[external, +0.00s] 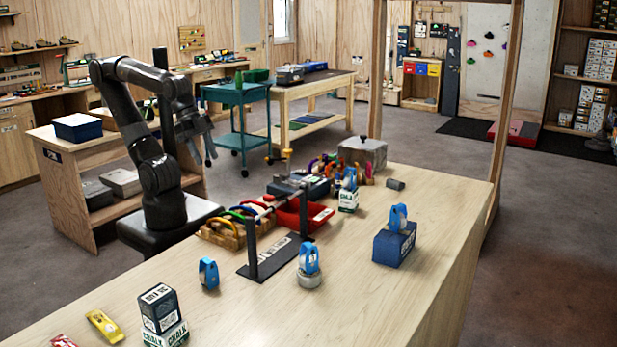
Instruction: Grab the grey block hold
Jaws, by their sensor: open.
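A grey block (362,152), which looks like the grey block hold, sits at the far end of the long wooden table, with a small knob-like part on top. Its lower left is partly hidden by colourful gear in front of it. My gripper (196,143) hangs from my raised, folded arm at the left, beyond the table's left edge. It is open and seems empty; its fingers are small and dark here. It is well apart from the grey block, to its left.
The wooden table (420,230) holds a dark stand (275,258), a red tray (300,214), a basket of coloured gear (232,232), a blue box (394,245) with a blue device, and a small dark grey cylinder (395,184) right of the block. A wooden post rises behind the table.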

